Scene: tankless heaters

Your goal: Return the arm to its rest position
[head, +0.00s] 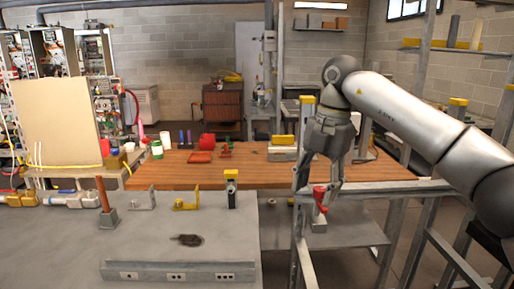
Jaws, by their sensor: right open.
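My right arm comes in from the right edge, and its gripper (317,187) points down near the right end of the grey bench (222,222). Its fingers are spread apart. A small red part on a grey base (320,199) shows between and just below the fingertips. I cannot tell whether the fingers touch it. My left gripper is not in view.
Grey metal frame rails (350,188) stand below and beside my right arm. A wooden table (235,170) with red items lies behind. Brackets and an orange-brown upright handle (102,195) stand on the bench. Shelves (455,48) hang at the back right.

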